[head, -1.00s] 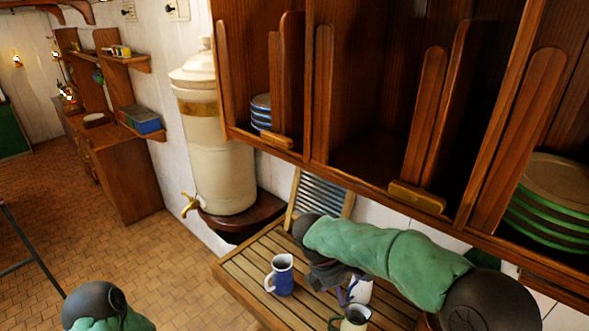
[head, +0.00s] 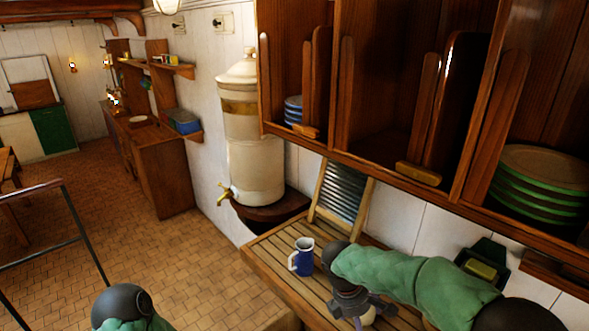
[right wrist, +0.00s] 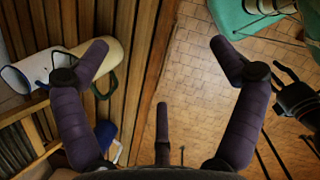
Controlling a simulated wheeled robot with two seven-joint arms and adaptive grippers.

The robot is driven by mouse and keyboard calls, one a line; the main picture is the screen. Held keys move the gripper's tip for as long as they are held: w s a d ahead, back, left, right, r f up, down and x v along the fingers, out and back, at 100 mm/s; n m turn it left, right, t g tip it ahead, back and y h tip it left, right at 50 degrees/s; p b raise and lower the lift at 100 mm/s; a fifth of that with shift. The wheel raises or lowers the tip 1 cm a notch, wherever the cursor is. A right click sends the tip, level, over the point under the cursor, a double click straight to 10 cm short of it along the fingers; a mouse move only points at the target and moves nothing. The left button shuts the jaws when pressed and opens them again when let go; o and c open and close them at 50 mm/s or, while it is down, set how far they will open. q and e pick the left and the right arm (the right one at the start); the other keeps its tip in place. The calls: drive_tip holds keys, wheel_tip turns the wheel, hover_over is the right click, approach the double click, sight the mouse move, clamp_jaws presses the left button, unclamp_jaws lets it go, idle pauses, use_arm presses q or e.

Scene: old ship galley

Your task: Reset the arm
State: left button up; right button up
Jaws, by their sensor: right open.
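A blue jug (head: 303,258) with a white handle stands upright on the slatted wooden counter (head: 262,250). My right gripper (head: 362,308) is just right of it in the head view, low over the counter, and partly hides a cream-coloured thing below. In the right wrist view my right gripper (right wrist: 160,48) has its fingers spread wide with nothing between them. A cream jug (right wrist: 112,58) and a white jug with a blue rim (right wrist: 35,70) are by its left finger. A dark, claw-like part, seemingly my left gripper (right wrist: 290,88), shows at the right edge; its jaws are unclear.
A cream water urn (head: 252,140) and a washboard (head: 342,192) stand behind. A metal rail (head: 85,235) is at left. Tiled floor (head: 195,265) lies open between.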

drive_tip(key=s+a+f+m+y+b, duration=0.2)
drive_tip(key=f+b, duration=0.1)
drive_tip(key=f, duration=0.7)
drive_tip(key=s+a+f+m+g+y+b, duration=0.1)
drive_tip(key=s+a+f+m+b, duration=0.15)
drive_tip(key=f, duration=0.65)
drive_tip(key=s+a+f+m+y+b, duration=0.2)
drive_tip(key=f+b, duration=0.1)
drive_tip(key=f, duration=0.7)
use_arm(q)
wheel_tip(320, 180, down, 18)
drive_tip(key=b, duration=0.9)
use_arm(e)
drive_tip(key=s+f+m+y, duration=0.1)
drive_tip(key=s+f+m, duration=0.5)
drive_tip(key=f, duration=0.4)
drive_tip(key=s+f+m+t+y, duration=0.1)
drive_tip(key=s+f+m, duration=0.5)
drive_tip(key=f, duration=0.4)
drive_tip(key=shift+a+f+t+y, duration=0.15)
drive_tip(key=shift+a+t+y, duration=0.1)
drive_tip(key=shift+t+y, duration=0.05)
use_arm(q)
drive_tip(key=shift+w+r, duration=0.1)
use_arm(e)
drive_tip(key=shift+s+m, duration=0.1)
drive_tip(key=shift+m, duration=0.15)
